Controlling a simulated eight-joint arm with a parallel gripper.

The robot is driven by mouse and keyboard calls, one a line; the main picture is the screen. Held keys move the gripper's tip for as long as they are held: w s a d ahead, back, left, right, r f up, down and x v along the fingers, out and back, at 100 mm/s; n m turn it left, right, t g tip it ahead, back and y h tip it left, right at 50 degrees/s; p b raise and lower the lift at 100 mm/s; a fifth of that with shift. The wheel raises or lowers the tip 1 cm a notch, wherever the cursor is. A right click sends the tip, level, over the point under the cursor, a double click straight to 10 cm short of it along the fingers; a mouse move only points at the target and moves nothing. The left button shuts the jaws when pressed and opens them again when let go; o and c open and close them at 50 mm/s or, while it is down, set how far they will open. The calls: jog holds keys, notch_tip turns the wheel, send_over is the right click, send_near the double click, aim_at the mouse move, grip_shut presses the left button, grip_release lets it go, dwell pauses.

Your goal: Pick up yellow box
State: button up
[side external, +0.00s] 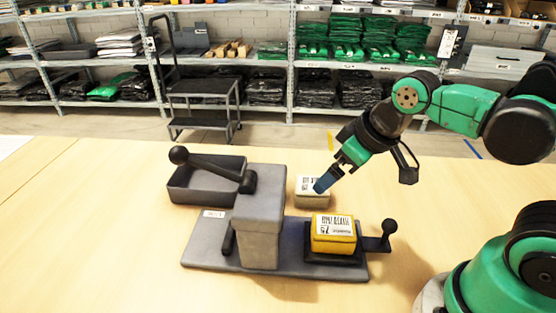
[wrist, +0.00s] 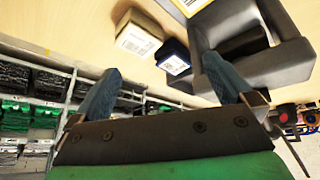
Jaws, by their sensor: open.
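The yellow box (side external: 333,233) has a white printed label on top. It sits on the black plate (side external: 318,259) at the right of a grey press-like fixture (side external: 258,235). My gripper (side external: 322,186) has blue fingers and is above and behind the yellow box in the side view, apart from it. In the wrist view the fingers of my gripper (wrist: 163,84) are spread with nothing between them. A labelled surface at the top edge of the wrist view is cut off; I cannot tell whether it is the yellow box.
A beige labelled box (side external: 312,196) stands behind the yellow box, near my fingers. A dark blue labelled box (wrist: 173,57) shows in the wrist view. A black-knobbed lever (side external: 205,165), a dark tray (side external: 195,188) and a side knob (side external: 389,227) are around the fixture.

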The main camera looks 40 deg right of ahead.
aim_at(334, 225)
jog(key=f+n+g, duration=0.1)
jog(key=n, duration=0.1)
jog(key=s+a+f+n+g, duration=0.1)
jog(key=g, duration=0.1)
jog(key=s+a+n+g, duration=0.1)
jog(key=n, duration=0.1)
jog(key=shift+a+f+n, duration=0.25)
jog(key=shift+f+n, duration=0.05)
jog(key=shift+f, duration=0.1)
jog(key=shift+s+a+f+n+g, duration=0.2)
jog(key=shift+s+f+n+g, duration=0.2)
jog(key=shift+n+g, duration=0.35)
jog(key=shift+f, duration=2.7)
jog(key=c, duration=1.4)
jog(key=shift+o, duration=0.2)
jog(key=shift+r, duration=0.15)
